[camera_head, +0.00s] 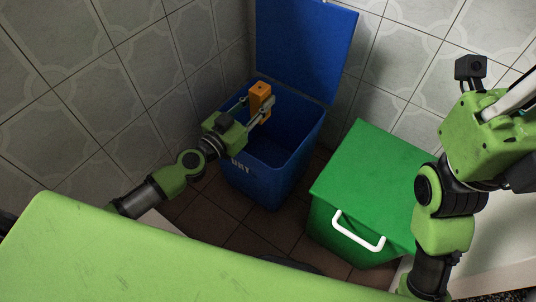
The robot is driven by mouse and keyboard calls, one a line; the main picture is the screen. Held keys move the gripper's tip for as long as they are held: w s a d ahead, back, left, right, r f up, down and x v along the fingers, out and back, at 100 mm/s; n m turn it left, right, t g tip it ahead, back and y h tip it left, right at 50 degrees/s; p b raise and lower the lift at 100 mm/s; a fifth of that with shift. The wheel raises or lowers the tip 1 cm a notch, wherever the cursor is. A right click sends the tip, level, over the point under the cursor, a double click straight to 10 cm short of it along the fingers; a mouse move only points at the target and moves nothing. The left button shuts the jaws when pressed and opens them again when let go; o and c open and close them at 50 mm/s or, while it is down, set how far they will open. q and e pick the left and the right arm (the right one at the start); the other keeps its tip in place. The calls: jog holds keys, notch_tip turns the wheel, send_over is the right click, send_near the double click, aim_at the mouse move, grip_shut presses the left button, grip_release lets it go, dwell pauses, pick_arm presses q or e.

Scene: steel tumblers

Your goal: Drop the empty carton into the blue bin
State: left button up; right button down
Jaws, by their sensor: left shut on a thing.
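The blue bin (258,182) stands on the floor in the corner with its lid (305,48) raised against the wall. My left gripper (260,108) reaches in from the left over the bin's opening. It is shut on the orange carton (259,92), which it holds upright above the bin. The carton's lower part is partly hidden by the gripper fingers. My right arm is at the right of the view; its gripper fingers cannot be made out.
A green bin (372,185) with a closed lid and a white handle (358,232) stands right of the blue bin. A green surface (150,255) fills the lower left front. Tiled walls close in behind the bins.

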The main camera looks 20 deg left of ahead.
pick_arm(q)
jog(key=o, duration=1)
jog(key=shift+s, duration=0.1)
jog(key=shift+s+a, duration=0.15)
jog(key=shift+s, duration=0.1)
jog(key=v, duration=1.1)
jog(key=shift+s, duration=0.15)
